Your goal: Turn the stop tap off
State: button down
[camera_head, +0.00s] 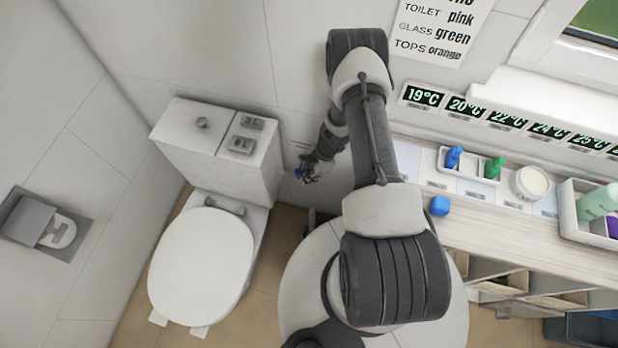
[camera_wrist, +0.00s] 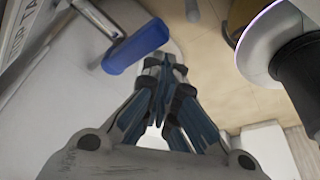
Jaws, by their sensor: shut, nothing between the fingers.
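The stop tap shows in the wrist view as a blue lever handle (camera_wrist: 136,49) on a grey metal stem, at the upper left beside a sign with dark lettering, partly cut off by the frame. My gripper (camera_wrist: 165,68) is shut and empty, its fingertips just right of and below the handle's right end. Whether they touch it I cannot tell. In the head view my gripper (camera_head: 307,174) is low in the gap between the toilet and the counter. A small blue bit shows beside it, too small to make out surely.
The toilet (camera_head: 205,260) with its cistern (camera_head: 200,135) stands close on the left. Tiled wall lies behind; some floor is bare.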

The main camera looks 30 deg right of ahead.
jog(key=shift+w+d, duration=0.1)
notch_tip(320, 180, up, 10)
dwell(0.4)
dwell(0.5)
